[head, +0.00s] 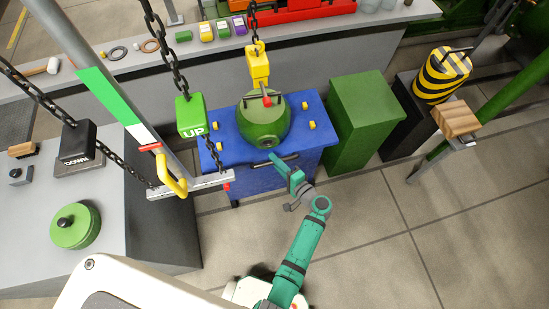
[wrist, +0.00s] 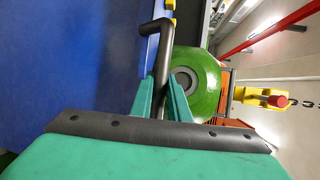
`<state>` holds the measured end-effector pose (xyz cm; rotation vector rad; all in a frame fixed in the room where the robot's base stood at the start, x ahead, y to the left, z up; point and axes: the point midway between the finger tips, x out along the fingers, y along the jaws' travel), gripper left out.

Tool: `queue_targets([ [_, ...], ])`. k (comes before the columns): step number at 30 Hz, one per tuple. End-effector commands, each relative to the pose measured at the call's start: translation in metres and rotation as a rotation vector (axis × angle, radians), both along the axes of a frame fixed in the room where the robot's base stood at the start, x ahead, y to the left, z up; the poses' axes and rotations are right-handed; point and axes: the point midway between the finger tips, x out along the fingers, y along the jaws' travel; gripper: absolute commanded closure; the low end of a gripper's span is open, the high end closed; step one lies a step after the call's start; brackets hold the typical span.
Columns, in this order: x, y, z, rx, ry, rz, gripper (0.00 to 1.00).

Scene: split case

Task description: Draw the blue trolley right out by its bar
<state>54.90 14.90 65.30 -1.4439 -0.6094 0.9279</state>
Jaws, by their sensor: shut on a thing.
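The blue trolley (head: 285,178) stands on the floor in front of the grey bench. A dark bar (head: 262,163) runs along its near side; it also shows in the wrist view (wrist: 152,65). My gripper (head: 280,162) is shut on the bar near its right part. In the wrist view its teal fingers (wrist: 163,100) lie on both sides of the bar. A round green casing (head: 263,128) sits on the trolley top, with yellow blocks around it; its round opening faces my gripper. A yellow hook block (head: 257,64) hangs on a chain just above the casing.
A green box (head: 357,120) stands right of the trolley. At left are a grey table (head: 140,225), a slanted post with a yellow handle (head: 172,173), and hanging UP (head: 191,116) and DOWN (head: 77,142) blocks. The floor (head: 370,240) in front and to the right is clear.

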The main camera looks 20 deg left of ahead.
Motion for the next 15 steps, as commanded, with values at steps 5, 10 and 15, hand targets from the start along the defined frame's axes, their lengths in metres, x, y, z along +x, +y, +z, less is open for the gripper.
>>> queue_targets([
  [5,0.0005,-0.0003,-0.0003,-0.002,-0.001,-0.002,0.66],
  [10,0.0004,-0.0001,-0.0002,-0.002,0.000,-0.001,0.66],
  [15,-0.0009,-0.0021,0.0003,-0.001,-0.001,-0.001,0.66],
])
